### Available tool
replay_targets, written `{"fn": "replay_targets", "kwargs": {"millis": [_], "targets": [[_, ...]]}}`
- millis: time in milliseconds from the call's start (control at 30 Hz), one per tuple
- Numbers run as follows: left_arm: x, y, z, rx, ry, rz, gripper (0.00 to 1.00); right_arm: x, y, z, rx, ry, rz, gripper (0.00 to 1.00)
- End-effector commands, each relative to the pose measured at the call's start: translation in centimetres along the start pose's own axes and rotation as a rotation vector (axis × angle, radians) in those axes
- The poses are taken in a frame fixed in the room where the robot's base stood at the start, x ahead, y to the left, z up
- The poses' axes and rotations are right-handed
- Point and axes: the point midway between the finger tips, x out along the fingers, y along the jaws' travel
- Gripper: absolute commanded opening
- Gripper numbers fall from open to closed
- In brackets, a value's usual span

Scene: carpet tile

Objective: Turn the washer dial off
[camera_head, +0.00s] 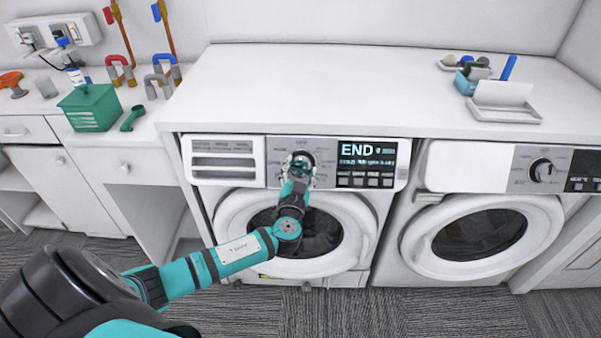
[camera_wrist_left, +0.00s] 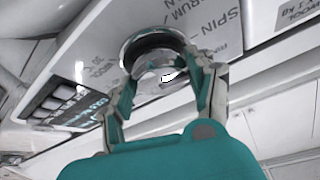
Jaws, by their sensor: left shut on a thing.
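The left washer (camera_head: 232,205) stands under the white counter, with its round door closed. Its display (camera_head: 367,154) reads "END". Its dial (camera_head: 302,156) is on the grey panel left of the display and is mostly hidden by my left gripper (camera_head: 299,165). In the left wrist view, the shiny round dial (camera_wrist_left: 153,60) sits between the fingertips of my left gripper (camera_wrist_left: 165,80), which is shut on it. The dial's pointer mark cannot be made out. My right gripper does not show.
A second washer (camera_head: 450,205) with its own dial (camera_head: 541,170) stands to the right. The counter (camera_head: 330,95) above is mostly clear, with a tray (camera_head: 505,105) at its right. A green box (camera_head: 90,108) sits on the left cabinet. Grey carpet covers the floor.

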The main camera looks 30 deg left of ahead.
Motion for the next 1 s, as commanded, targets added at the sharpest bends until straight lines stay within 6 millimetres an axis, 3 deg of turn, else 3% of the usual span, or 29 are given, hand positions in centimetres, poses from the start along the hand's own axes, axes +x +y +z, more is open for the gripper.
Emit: {"fn": "replay_targets", "kwargs": {"millis": [200,467,767,1000], "targets": [[0.0,-0.3,0.1,0.173,0.009,0.087,0.24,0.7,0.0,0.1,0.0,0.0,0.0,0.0],[0.1,-0.6,-0.3,0.392,0.021,0.2,0.24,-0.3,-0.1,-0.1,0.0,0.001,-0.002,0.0],[0.1,-0.9,-0.8,0.646,0.033,0.33,0.24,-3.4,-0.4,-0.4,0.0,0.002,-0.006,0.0],[0.2,-1.1,-1.1,0.849,0.043,0.432,0.24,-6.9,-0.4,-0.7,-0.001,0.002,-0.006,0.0]]}}
